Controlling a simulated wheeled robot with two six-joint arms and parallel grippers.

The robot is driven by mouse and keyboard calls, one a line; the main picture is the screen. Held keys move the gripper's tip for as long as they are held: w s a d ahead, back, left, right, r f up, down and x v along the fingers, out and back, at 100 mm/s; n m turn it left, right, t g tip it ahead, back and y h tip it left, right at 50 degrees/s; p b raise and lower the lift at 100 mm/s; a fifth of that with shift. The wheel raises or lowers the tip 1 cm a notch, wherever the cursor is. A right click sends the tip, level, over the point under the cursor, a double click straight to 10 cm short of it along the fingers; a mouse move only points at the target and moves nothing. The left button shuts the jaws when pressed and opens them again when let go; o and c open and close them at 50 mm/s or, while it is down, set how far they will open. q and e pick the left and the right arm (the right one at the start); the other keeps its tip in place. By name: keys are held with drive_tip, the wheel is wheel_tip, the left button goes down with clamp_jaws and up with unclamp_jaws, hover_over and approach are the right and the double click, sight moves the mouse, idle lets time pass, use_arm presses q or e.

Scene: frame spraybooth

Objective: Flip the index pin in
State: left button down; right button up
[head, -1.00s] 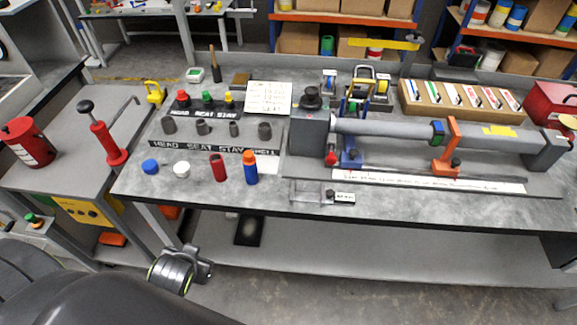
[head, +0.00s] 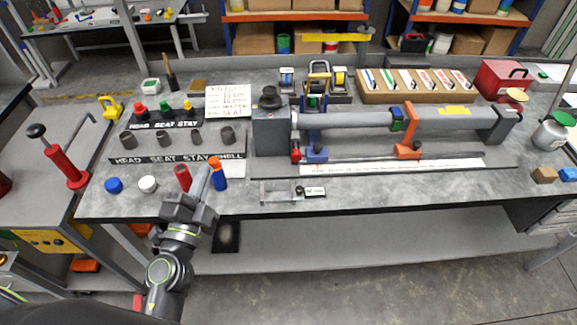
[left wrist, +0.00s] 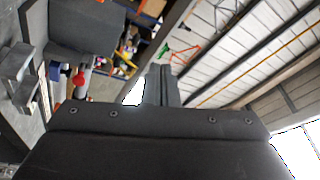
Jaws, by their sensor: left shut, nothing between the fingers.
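The frame-holding fixture stands on the bench with a dark headstock block (head: 270,130) and a long grey tube (head: 345,119). A small red knob (head: 296,155), which may be the index pin, sits at the lower right of the block, beside a blue clamp (head: 316,153). The knob also seems to show in the left wrist view (left wrist: 79,79). My left gripper (head: 205,168) is shut and empty, raised at the bench's front edge, left of the fixture. Its closed fingers show in the left wrist view (left wrist: 161,86). My right gripper is not in view.
A red cylinder (head: 182,177) and a blue bottle with an orange top (head: 218,174) appear close around my left gripper. White and blue caps lie to its left.

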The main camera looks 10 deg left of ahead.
sight(297, 154)
use_arm(q)
drive_tip(key=d+f+m+g+h, duration=0.5)
drive_tip(key=d+f+m+h, duration=0.2)
drive_tip(key=d+m, duration=0.3)
drive_tip(key=shift+d+g+h, duration=0.4)
drive_tip(key=shift+d+h, duration=0.2)
drive_tip(key=shift+h, duration=0.3)
drive_tip(key=p+x, duration=0.1)
drive_tip(key=x, duration=0.9)
drive_tip(key=shift+w+r+p, duration=0.1)
drive_tip(key=shift+w+p, duration=0.05)
drive_tip(key=shift+p, duration=0.2)
drive_tip(key=shift+w+a, duration=0.15)
drive_tip(key=shift+w, duration=0.4)
drive_tip(key=shift+w+a, duration=0.15)
drive_tip(key=shift+w, duration=0.35)
drive_tip(key=shift+w+a+f, duration=0.1)
drive_tip(key=shift+w, duration=0.3)
drive_tip(key=shift+w+a+f, duration=0.1)
drive_tip(key=shift+w+f, duration=0.05)
drive_tip(key=shift+w, duration=0.2)
drive_tip(key=shift+w, duration=0.1)
